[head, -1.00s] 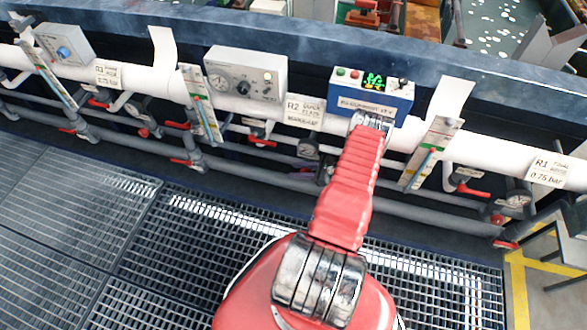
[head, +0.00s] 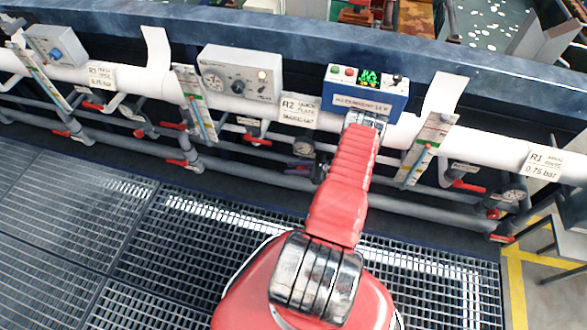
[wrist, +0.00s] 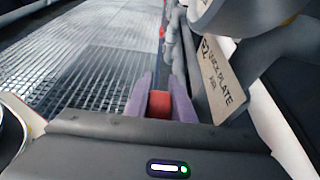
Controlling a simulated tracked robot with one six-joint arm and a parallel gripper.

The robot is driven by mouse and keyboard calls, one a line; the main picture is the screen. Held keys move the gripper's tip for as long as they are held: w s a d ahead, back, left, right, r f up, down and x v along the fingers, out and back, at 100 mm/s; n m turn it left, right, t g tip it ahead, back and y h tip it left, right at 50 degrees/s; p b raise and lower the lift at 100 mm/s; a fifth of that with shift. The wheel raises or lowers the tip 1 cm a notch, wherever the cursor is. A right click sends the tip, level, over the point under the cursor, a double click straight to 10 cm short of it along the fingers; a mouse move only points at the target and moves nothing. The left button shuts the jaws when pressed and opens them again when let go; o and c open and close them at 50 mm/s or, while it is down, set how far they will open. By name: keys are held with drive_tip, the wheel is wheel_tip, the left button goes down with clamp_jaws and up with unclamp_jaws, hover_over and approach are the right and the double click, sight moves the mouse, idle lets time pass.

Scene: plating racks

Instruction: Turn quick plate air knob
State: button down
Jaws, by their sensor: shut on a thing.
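In the wrist view my gripper (wrist: 160,106) has its two purple fingers on either side of a red knob or handle (wrist: 160,103), closed on it. The knob's far side and its stem are hidden. A tag reading "R2 quick plate air" (wrist: 222,78) hangs just right of the fingers. How far the knob is turned cannot be told.
A thick white pipe (head: 408,132) runs across with a blue control box (head: 366,92), a grey control box (head: 240,73) and flow tubes. Several red-handled valves, such as one at the right (head: 468,186), sit below it. Grating (head: 150,240) covers the floor.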

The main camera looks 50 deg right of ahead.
drive_tip(key=shift+d, duration=0.1)
drive_tip(key=shift+s+d+r+t+y, duration=0.1)
drive_tip(key=shift+r+t+y, duration=0.2)
drive_tip(key=shift+t, duration=0.55)
drive_tip(key=shift+s+r+t+y, duration=0.1)
drive_tip(key=shift+r+t+y, duration=0.1)
drive_tip(key=shift+t+y, duration=0.45)
drive_tip(key=shift+s+d+r+t+y, duration=0.15)
drive_tip(key=shift+r+t, duration=0.1)
drive_tip(key=shift+t, duration=0.75)
drive_tip(key=shift+r+t, duration=0.15)
drive_tip(key=shift+t, duration=0.15)
drive_tip(key=c, duration=1.8)
unclamp_jaws()
drive_tip(key=shift+a, duration=0.1)
